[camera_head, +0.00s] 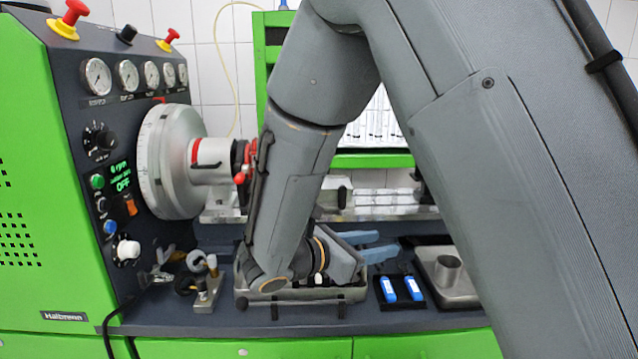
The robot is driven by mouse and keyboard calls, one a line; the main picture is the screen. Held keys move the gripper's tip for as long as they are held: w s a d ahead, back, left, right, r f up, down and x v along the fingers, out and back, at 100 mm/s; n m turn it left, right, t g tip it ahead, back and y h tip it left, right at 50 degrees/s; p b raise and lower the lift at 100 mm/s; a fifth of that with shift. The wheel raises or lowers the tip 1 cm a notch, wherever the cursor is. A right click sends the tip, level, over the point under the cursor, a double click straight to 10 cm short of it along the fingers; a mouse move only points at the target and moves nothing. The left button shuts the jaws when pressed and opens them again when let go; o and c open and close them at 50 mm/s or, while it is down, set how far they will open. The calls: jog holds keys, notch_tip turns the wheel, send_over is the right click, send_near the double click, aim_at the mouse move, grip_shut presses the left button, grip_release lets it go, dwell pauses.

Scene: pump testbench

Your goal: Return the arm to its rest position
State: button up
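My grey arm fills the middle and right of the head view. Its forearm runs down to a wrist with an orange ring, low over a grey metal tray (290,297) on the dark bench top. The wrist turns to the right and away there. Two light blue, handle-like shapes (378,254) show just right of the wrist; I cannot tell what they belong to. My gripper's fingers cannot be made out, so neither their opening nor anything between them is clear. Small parts in the tray are mostly hidden by the wrist.
The green test bench (52,180) with gauges, knobs and a large round dial (172,160) stands left. A small metal fitting stand (207,285) is left of the tray.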

jog(key=s+d+f+m+g+y, duration=0.3)
jog(key=s+d+f+m+g, duration=0.35)
jog(key=s+d, duration=0.3)
jog(key=s+a+f+m+g+y, duration=0.1)
jog(key=s+m+y, duration=0.3)
jog(key=m, duration=0.4)
jog(key=s+a+f+m+y, duration=0.1)
jog(key=s+f+m+y, duration=0.2)
jog(key=m+y, duration=0.3)
jog(key=s+m, duration=0.1)
jog(key=m, duration=0.2)
jog(key=shift+s+g, duration=0.35)
jog(key=shift+s, duration=0.05)
